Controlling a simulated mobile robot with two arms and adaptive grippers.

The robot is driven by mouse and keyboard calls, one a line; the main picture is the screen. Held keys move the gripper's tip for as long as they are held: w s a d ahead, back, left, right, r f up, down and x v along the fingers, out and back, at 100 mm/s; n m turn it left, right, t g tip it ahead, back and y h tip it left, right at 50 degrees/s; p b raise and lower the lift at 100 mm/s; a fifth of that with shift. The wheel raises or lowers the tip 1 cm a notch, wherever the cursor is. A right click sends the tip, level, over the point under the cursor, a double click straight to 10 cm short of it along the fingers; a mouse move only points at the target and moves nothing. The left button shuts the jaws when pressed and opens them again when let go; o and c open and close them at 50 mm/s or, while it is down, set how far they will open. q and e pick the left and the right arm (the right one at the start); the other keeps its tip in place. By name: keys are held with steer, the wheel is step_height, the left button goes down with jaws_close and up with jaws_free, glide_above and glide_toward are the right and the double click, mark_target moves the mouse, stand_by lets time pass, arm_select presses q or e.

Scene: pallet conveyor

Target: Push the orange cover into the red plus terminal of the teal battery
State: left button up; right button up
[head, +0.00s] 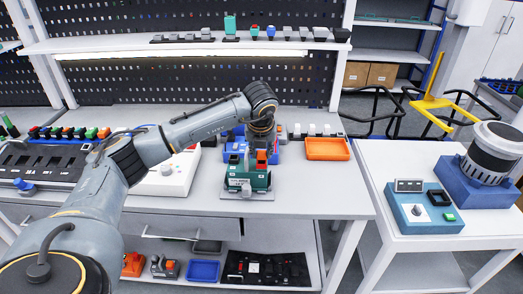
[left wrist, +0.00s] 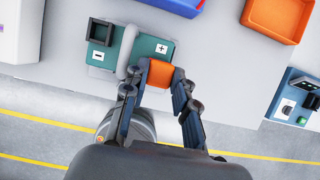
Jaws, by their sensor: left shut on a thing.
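The teal battery (head: 238,184) sits near the front edge of the bench, and it also fills the upper left of the left wrist view (left wrist: 150,48). My left gripper (left wrist: 161,72) is shut on the orange cover (left wrist: 159,77), with a finger on each side. The cover is at the battery's plus-marked end, beside the plus label (left wrist: 161,48); in the head view it shows as a small orange block (head: 261,157). The red terminal is hidden, so I cannot tell whether the cover touches it. A black cover (left wrist: 101,33) stands at the minus end. My right gripper is not in view.
A grey handle bar (left wrist: 128,50) crosses the battery close to my left finger. A blue container (head: 234,150) stands behind the battery, and an empty orange tray (head: 327,149) lies to the right. A white device (head: 170,176) is at the left. Bare bench lies right of the battery.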

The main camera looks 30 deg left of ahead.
arm_select(q)
steer(key=shift+f+b, duration=0.5)
steer(key=shift+f, duration=0.2)
steer(key=o, duration=0.9)
steer(key=shift+r, duration=0.1)
